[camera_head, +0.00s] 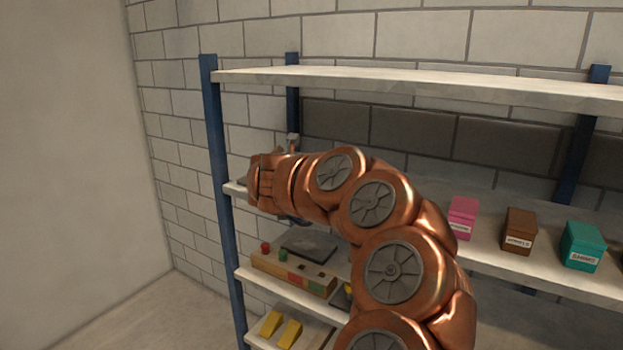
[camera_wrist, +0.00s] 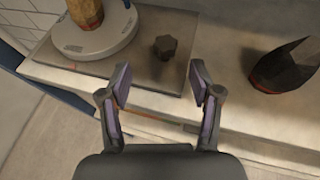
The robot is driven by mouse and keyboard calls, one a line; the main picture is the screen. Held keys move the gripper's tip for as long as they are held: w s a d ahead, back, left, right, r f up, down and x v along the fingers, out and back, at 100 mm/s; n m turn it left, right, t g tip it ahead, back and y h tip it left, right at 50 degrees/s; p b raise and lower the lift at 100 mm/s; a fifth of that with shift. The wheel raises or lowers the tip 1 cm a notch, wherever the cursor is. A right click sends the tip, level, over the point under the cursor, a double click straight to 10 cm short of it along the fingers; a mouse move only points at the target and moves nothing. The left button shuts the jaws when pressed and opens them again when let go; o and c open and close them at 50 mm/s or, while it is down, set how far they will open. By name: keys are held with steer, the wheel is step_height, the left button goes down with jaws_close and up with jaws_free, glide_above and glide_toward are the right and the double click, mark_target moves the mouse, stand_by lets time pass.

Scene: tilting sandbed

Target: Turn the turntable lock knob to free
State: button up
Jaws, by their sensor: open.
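The lock knob (camera_wrist: 165,47) is a small dark lobed knob on a grey plate (camera_wrist: 150,75) in the wrist view. It stands beside the round white turntable (camera_wrist: 108,48), which carries a brownish object (camera_wrist: 86,12). My gripper (camera_wrist: 160,90) is open and empty, its fingertips on the near side of the knob and apart from it. The knob shows between and beyond the two fingers. In the head view my copper-coloured arm hides the turntable and knob, and the fingers cannot be made out.
A dark object with a reddish base (camera_wrist: 285,68) stands right of the plate. The shelf unit has a blue post (camera_head: 222,190) and an upper shelf (camera_head: 400,83) above my arm. Pink (camera_head: 462,215), brown (camera_head: 519,230) and teal (camera_head: 582,245) boxes stand to the right.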

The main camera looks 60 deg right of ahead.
steer(key=shift+s+d+f, duration=0.2)
steer(key=shift+s+d, duration=0.05)
steer(key=shift+s, duration=0.05)
steer(key=shift+d, duration=0.2)
steer(key=shift+p+x, duration=1.3)
steer(key=shift+x, duration=1.75)
steer(key=shift+w+d+f, duration=0.2)
steer(key=shift+d+f, duration=0.1)
steer(key=shift+d, duration=0.2)
steer(key=c, duration=1.1)
steer(key=shift+c, duration=0.2)
